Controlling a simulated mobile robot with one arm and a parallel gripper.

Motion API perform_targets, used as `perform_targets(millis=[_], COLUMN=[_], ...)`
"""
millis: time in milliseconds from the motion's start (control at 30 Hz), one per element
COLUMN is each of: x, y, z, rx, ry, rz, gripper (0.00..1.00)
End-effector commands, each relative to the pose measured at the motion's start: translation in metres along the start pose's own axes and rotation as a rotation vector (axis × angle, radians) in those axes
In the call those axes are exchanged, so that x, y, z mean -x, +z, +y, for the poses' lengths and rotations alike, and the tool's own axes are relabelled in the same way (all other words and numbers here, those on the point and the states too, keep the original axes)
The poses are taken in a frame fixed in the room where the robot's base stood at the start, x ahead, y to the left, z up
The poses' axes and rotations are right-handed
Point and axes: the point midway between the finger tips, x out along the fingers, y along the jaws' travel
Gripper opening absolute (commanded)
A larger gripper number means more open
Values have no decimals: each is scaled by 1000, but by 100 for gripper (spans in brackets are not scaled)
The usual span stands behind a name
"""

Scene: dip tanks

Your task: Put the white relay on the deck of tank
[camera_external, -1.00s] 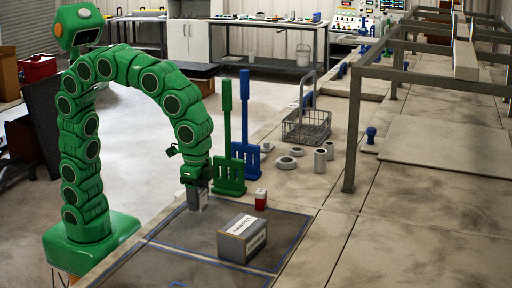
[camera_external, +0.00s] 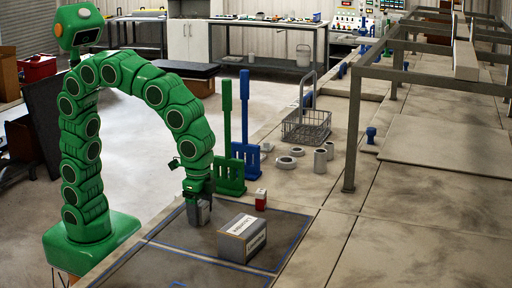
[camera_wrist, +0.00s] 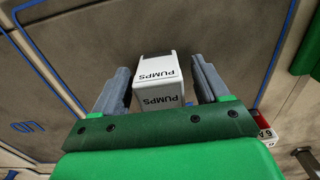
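The white relay (camera_wrist: 158,84), a white block marked "PUMPS", is between the two grey fingers of my gripper (camera_wrist: 162,88) in the wrist view. A narrow gap shows on each side of it, so my gripper looks open around it, not shut on it. In the external view my gripper (camera_external: 199,213) points down, low over the dark, blue-outlined surface (camera_external: 180,238). There the fingers mostly hide the relay. I cannot tell which surface is the tank deck.
A grey box with white labels (camera_external: 242,240) lies to the right of my gripper. A small red-and-white block (camera_external: 261,200) stands behind it. Green (camera_external: 229,165) and blue (camera_external: 246,135) paddles stand behind, with a wire basket (camera_external: 306,127) and several grey rings and cylinders beyond.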

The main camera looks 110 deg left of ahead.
Motion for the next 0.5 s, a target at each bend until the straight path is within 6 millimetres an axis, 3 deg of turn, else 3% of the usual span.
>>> perform_targets(millis=[267, 500], x=[3, 34], y=[0, -1], z=[0, 0], rx=[0, 0], ry=[0, 0], rz=[0, 6], gripper=[74, 74])
